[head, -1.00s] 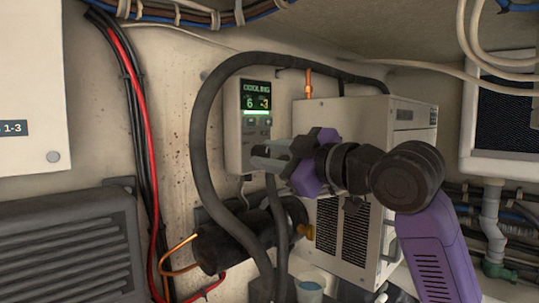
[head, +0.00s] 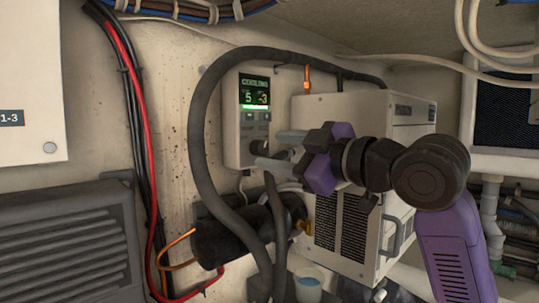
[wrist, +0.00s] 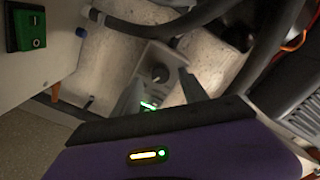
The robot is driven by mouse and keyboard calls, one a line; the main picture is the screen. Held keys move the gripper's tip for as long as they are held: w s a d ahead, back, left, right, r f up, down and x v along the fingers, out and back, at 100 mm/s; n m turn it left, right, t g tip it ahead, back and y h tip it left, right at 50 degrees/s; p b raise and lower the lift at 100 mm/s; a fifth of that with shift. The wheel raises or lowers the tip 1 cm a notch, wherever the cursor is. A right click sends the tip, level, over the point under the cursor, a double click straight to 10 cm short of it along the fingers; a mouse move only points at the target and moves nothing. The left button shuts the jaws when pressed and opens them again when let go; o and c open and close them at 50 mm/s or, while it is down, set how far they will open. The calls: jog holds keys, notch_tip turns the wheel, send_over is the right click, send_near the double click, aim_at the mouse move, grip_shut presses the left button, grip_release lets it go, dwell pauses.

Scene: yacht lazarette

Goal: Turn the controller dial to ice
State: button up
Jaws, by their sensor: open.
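The controller (head: 232,112) is a pale box on the back wall with a lit screen (head: 255,93) reading COOLING, 5 and -3, over a green bar. Its dark dial (head: 282,155) is low on the box, partly hidden by my gripper in the head view. In the wrist view the dial (wrist: 160,72) shows as a dark round knob on the box, between and beyond my fingers. My gripper (head: 277,150) is open, its two grey fingers pointing left at the dial. The wrist view also shows the gripper (wrist: 160,95). I cannot tell whether a finger touches the dial; its marks are unreadable.
A thick dark hose (head: 203,130) arches round the controller's left side and top. A white vented unit (head: 335,112) stands just right, behind my gripper. A black cylinder (head: 225,240) and a small cup (head: 309,283) are below. A green switch (wrist: 27,28) shows in the wrist view.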

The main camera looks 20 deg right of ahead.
jog(key=b+v, duration=0.1)
jog(key=v, duration=0.4)
jog(key=shift+s, duration=0.1)
dwell(0.4)
